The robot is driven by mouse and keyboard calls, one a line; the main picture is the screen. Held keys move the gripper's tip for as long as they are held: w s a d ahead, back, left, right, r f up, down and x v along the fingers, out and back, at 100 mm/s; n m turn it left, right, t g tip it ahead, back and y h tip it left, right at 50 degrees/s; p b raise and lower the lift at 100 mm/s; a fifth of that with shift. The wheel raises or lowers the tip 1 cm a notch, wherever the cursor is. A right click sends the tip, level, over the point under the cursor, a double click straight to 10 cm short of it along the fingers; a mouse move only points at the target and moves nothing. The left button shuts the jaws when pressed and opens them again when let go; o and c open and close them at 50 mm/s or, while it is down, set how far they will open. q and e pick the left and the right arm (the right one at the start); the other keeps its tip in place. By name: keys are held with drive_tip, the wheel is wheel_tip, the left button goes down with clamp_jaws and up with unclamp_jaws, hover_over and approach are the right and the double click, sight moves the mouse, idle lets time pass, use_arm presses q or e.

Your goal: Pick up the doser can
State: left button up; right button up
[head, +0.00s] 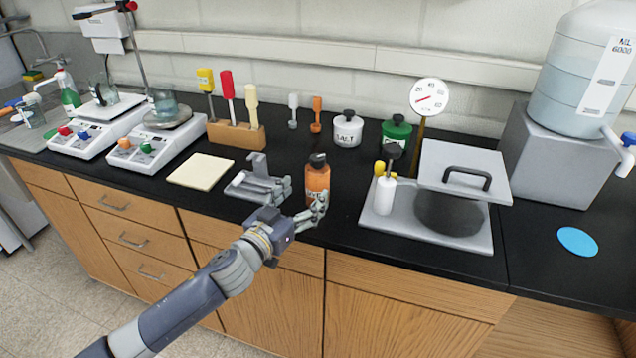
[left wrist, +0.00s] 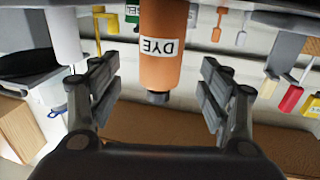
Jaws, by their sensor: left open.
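An orange can (head: 317,180) with a black cap and a DYE label stands upright on the black counter; I take it as the doser can. In the left wrist view the same can (left wrist: 163,50) appears upside down, between the two finger pads with a gap on each side. My left gripper (head: 303,198) is open at the front of the can, one finger to its left and one to its right. The lower part of the can is partly hidden by the gripper in the head view. My right gripper is not in view.
A tray with a white bottle (head: 385,195) and a handled lid (head: 465,172) lies to the right. A SALT can (head: 347,130) and a green can (head: 397,133) stand behind. The counter's front edge is close.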

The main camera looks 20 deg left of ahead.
sight(311, 184)
use_arm(q)
drive_tip(key=shift+w+d, duration=0.15)
drive_tip(key=shift+w, duration=0.4)
drive_tip(key=shift+w+d, duration=0.1)
drive_tip(key=shift+w, duration=0.2)
drive_tip(key=shift+w+d+r+p, duration=0.1)
drive_tip(key=shift+w+r+p, duration=0.1)
drive_tip(key=shift+w+p, duration=0.25)
drive_tip(key=shift+w+d+r+p, duration=0.1)
drive_tip(key=shift+w+r+p, duration=0.1)
drive_tip(key=shift+w, duration=0.3)
drive_tip(key=shift+p+x, duration=0.3)
drive_tip(key=shift+x, duration=0.85)
drive_tip(key=shift+w+d+f, duration=0.1)
drive_tip(key=shift+w+f, duration=0.05)
drive_tip(key=shift+w, duration=0.4)
drive_tip(key=c, duration=1.2)
drive_tip(key=shift+c, duration=0.2)
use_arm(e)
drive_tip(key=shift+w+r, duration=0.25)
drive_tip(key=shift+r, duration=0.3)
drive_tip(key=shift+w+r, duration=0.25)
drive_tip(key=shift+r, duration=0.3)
